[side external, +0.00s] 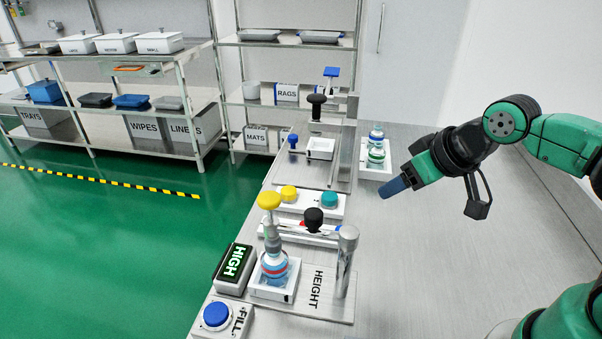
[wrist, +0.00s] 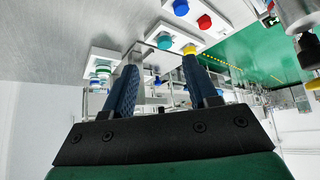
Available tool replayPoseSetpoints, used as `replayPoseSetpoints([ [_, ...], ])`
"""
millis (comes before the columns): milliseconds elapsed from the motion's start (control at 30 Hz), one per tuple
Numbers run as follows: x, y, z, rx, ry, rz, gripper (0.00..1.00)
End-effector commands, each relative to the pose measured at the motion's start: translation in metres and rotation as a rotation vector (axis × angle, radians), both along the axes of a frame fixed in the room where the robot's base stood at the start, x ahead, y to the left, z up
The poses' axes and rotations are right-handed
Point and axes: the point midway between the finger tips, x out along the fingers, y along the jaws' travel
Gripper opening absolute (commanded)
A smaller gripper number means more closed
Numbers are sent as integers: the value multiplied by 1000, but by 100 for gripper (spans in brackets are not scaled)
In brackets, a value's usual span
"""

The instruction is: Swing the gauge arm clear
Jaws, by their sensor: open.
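A HEIGHT plate (side external: 318,305) at the front of the bench carries a thick metal post (side external: 346,262). A black knob (side external: 313,219) shows just behind and left of the post. I cannot clearly tell which part is the gauge arm. A yellow-topped spindle (side external: 269,203) stands over a bottle (side external: 274,272) in a white holder on this plate. My gripper (side external: 393,187) is in the air to the right of the stations, pointing left and down, apart from them. In the wrist view my gripper (wrist: 161,62) has its blue fingers spread, with nothing between them.
A green-lit HIGH box (side external: 233,268) and a blue FILL button (side external: 217,315) are at front left. A white block holds yellow and teal knobs (side external: 329,200). Another bottle (side external: 376,150) stands in a white tray behind. The bench at right is clear.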

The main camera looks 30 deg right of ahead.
Motion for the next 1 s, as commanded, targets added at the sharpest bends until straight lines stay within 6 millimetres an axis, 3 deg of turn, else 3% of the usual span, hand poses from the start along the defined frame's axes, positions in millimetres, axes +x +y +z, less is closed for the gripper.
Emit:
replayPoseSetpoints([
  [33,0,0,0,0,0,0,53],
  [67,0,0,0,0,0,0,61],
  [267,8,20,14,33,90,19,62],
  [500,22,88,50,62,399,32,62],
  [700,21,132,65,18,577,13,62],
  [867,19,142,66,0,621,0,62],
  [1000,19,142,51,-1,623,-2,62],
])
